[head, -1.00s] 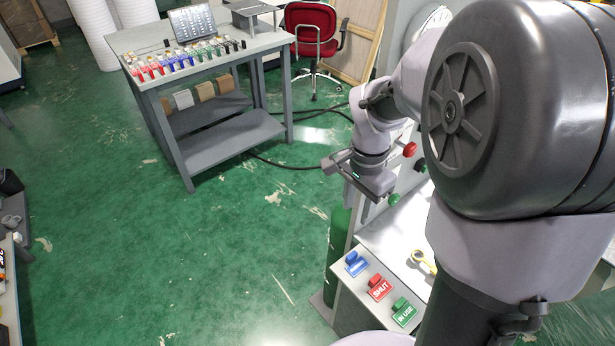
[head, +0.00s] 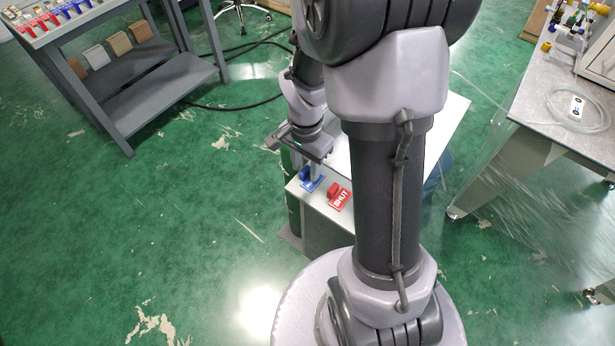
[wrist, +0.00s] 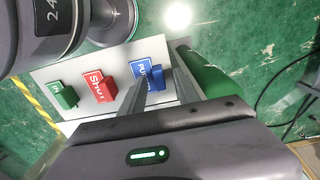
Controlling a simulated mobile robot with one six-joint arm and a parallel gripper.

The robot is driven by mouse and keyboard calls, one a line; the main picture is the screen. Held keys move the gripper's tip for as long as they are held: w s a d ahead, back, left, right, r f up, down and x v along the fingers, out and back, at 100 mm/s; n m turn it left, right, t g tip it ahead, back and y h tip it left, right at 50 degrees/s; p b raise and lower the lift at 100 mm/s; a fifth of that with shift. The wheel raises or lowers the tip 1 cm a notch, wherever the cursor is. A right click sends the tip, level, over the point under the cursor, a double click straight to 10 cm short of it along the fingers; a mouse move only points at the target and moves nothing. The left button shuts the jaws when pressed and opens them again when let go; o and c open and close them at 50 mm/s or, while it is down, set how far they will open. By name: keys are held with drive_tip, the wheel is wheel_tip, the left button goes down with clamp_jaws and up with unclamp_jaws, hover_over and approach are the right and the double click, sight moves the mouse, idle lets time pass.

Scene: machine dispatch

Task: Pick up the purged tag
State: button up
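The purged tag is blue, with a raised grip and a label partly readable as "PU" in the wrist view (wrist: 150,73). It lies on a white-grey bench top and also shows in the head view (head: 311,182). My gripper (wrist: 160,88) is open, with one finger on each side of the blue tag in the picture. In the head view my gripper (head: 303,158) hangs just above the tag. I cannot tell whether the fingers touch it. The fingers hide part of the tag.
A red SHUT tag (wrist: 100,86) lies beside the blue tag, and a green tag (wrist: 63,96) lies farther left. A green cylinder (wrist: 205,75) stands close beyond the bench edge. A grey shelf table (head: 150,90) stands back left, with open green floor before it.

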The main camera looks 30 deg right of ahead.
drive_tip(key=shift+r, duration=0.1)
clamp_jaws()
